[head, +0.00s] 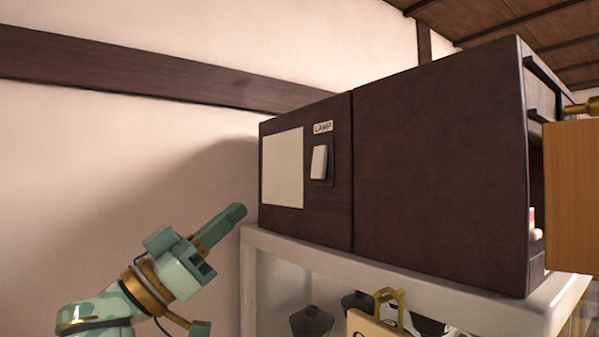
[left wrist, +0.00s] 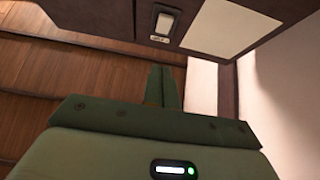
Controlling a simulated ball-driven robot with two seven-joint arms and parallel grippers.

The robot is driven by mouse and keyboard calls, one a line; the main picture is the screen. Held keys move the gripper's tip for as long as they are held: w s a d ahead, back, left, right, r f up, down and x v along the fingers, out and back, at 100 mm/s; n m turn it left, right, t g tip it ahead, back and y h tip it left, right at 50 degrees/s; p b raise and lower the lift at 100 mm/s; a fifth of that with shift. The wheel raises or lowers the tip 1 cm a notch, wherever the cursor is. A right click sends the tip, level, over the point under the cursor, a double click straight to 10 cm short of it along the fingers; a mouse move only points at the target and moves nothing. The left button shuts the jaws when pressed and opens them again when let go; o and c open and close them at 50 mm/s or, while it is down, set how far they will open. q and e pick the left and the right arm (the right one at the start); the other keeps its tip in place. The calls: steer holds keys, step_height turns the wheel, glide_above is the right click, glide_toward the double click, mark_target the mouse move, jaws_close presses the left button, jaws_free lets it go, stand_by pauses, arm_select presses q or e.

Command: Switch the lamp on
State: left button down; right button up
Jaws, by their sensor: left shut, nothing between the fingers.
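The lamp switch (head: 319,162) is a white rocker on a dark plate, set in the dark brown cabinet's side panel under a label reading LAMP (head: 322,127). The switch also shows in the left wrist view (left wrist: 163,22), at the top. My left gripper (head: 240,210) is shut and empty, its fingers together and pointing up and right. In the head view its tips are left of and lower than the switch, apart from it. Its fingers also show in the left wrist view (left wrist: 162,72). No lamp and no right gripper can be made out.
The dark brown cabinet (head: 440,160) stands on a pale glass-fronted case (head: 400,272) holding dark vessels. A blank cream panel (head: 283,168) is left of the switch. A wooden board or door (head: 572,195) stands at right. The space before the pale wall (head: 130,160) is clear.

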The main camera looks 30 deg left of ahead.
mark_target(317, 165)
arm_select(q)
steer(key=shift+w, duration=0.1)
steer(key=p+x, duration=0.2)
steer(key=x, duration=0.2)
steer(key=f+p+x, duration=0.1)
steer(key=p+x, duration=0.2)
steer(key=x, duration=0.1)
steer(key=w+p+x, duration=0.1)
steer(key=p+x, duration=0.1)
steer(key=x, duration=0.2)
steer(key=shift+d+f, duration=0.25)
steer(key=shift+w+d+f+p, duration=0.2)
steer(key=shift+w+p, duration=0.1)
steer(key=shift+w, duration=0.35)
